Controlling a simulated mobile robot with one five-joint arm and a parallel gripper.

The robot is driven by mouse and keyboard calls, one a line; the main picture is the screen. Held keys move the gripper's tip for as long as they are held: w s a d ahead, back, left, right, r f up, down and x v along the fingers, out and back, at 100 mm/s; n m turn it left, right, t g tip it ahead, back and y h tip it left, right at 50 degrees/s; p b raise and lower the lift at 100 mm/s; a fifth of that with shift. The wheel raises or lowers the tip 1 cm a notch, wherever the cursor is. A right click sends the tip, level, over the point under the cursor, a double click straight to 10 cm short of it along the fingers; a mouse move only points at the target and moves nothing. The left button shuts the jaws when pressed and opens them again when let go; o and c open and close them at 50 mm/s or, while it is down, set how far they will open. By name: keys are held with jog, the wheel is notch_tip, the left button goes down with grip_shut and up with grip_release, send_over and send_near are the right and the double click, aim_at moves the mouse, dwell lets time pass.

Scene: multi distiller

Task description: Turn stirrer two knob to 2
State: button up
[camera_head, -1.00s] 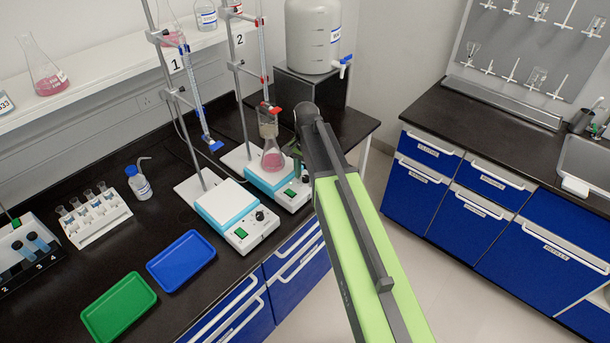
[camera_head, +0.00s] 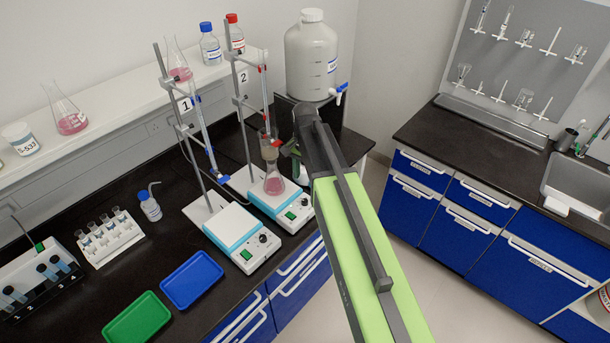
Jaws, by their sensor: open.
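Stirrer two (camera_head: 262,197) is the blue and white plate at the foot of the stand labelled 2, on the black bench. A flask with pink liquid (camera_head: 274,180) stands on it under a burette (camera_head: 265,85). The front panel carries a green switch (camera_head: 290,215) and a dark knob (camera_head: 305,202) at its right end. The knob is small, so its setting cannot be read. My gripper (camera_head: 294,158) is open above the right side of stirrer two, beside the flask and apart from the knob. My own arm partly hides it.
Stirrer one (camera_head: 232,236) stands in front and to the left, at the stand labelled 1. A large white container (camera_head: 312,57) sits on a dark stand behind. A blue tray (camera_head: 192,279) and green tray (camera_head: 137,319) lie at the front. Floor is open to the right.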

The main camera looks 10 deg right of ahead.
notch_tip(320, 180, up, 6)
jog(key=p, duration=0.4)
send_over(305, 201)
jog(key=shift+f, duration=0.3)
jog(key=shift+n, duration=0.5)
notch_tip(305, 201, down, 18)
jog(key=b, duration=1.8)
jog(key=shift+w+r, duration=0.1)
jog(key=shift+r, duration=0.15)
grip_shut()
